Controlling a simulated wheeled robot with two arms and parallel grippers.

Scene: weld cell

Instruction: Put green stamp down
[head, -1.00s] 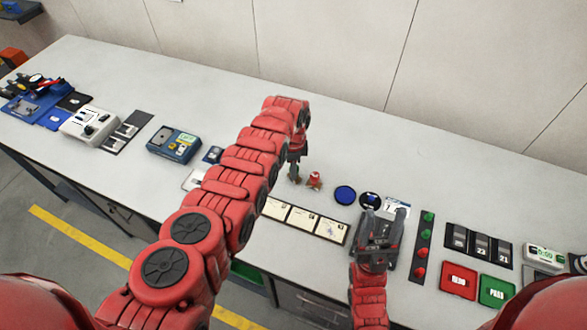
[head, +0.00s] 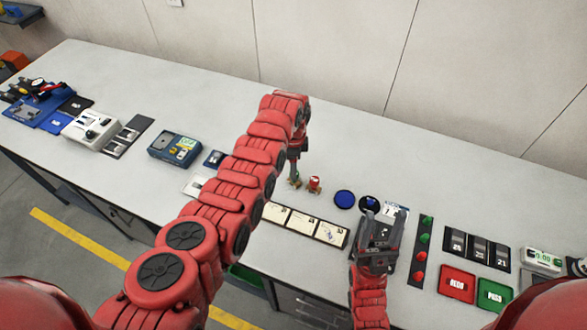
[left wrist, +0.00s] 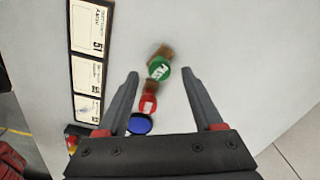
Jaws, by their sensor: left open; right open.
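The green stamp (left wrist: 158,69) shows its round lettered top and brown body in the left wrist view. It lies in line between the tips of my open left gripper (left wrist: 160,73), with a clear gap to each finger. In the head view the green stamp (head: 295,182) is at the bench, just below my left gripper (head: 296,168) and partly hidden by it. The red stamp (head: 314,184) stands close to its right; it also shows in the left wrist view (left wrist: 148,104). My right gripper (head: 381,233) is open over the bench at right.
A blue round pad (head: 344,199) lies right of the red stamp. A strip of cards (head: 305,225) lies in front of the stamps. A dark rack (head: 421,250) with green and red knobs and red and green trays lie further right. The bench behind the stamps is clear.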

